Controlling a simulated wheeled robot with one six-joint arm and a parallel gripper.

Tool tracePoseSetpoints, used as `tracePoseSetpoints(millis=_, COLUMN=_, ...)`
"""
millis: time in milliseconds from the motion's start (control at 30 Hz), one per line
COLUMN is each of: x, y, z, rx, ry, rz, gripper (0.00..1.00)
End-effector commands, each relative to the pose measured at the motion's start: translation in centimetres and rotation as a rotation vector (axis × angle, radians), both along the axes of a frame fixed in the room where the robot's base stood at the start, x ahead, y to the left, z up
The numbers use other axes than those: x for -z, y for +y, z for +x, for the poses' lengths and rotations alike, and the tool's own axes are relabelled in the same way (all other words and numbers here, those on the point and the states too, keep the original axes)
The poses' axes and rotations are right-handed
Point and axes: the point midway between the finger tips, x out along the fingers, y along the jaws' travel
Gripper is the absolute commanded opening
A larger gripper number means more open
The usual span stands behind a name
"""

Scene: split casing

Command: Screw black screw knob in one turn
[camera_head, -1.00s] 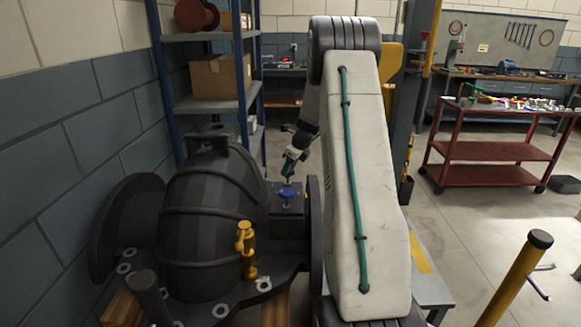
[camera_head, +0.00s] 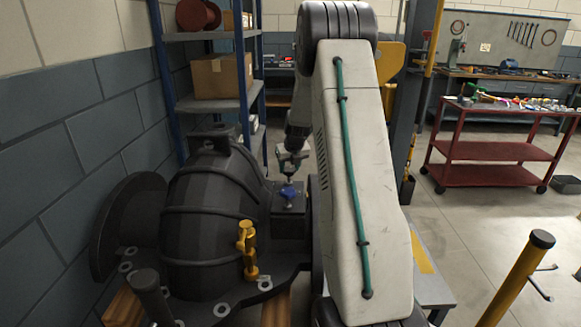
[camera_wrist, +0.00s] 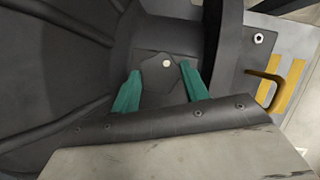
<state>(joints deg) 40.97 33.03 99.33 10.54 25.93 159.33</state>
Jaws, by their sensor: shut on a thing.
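A dark grey domed casing (camera_head: 210,225) fills the lower left of the head view. A square block (camera_head: 290,222) stands at its right side, with a blue knob (camera_head: 289,192) on it. My gripper (camera_head: 291,172) points down just above and behind the blue knob. In the wrist view the teal fingers of my gripper (camera_wrist: 160,76) stand on either side of a black lobed knob (camera_wrist: 157,79) with a pale round centre. The gripper is shut on this black knob. The knob's lower part is hidden, and it cannot be made out in the head view.
A yellow valve fitting (camera_head: 247,250) rises from the casing flange near the front. A blue-framed shelf (camera_head: 205,102) stands behind. A yellow handle (camera_wrist: 268,85) is right of the fingers in the wrist view. A red cart (camera_head: 490,152) stands at right, with open floor before it.

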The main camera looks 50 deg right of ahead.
Motion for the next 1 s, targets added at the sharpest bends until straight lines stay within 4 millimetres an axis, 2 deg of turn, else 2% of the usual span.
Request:
tracePoseSetpoints(millis=567, x=0.01, y=0.11, z=0.14, rx=0.027, ry=-0.001, rz=0.0, gripper=0.22)
tracePoseSetpoints(millis=600, x=0.02, y=0.12, z=0.14, rx=0.027, ry=-0.001, rz=0.0, gripper=0.56)
tracePoseSetpoints(millis=633, x=0.02, y=0.11, z=0.13, rx=0.027, ry=-0.001, rz=0.0, gripper=0.64)
tracePoseSetpoints(millis=1000, x=-0.49, y=0.05, z=-0.17, rx=0.029, ry=-0.001, rz=0.0, gripper=0.66)
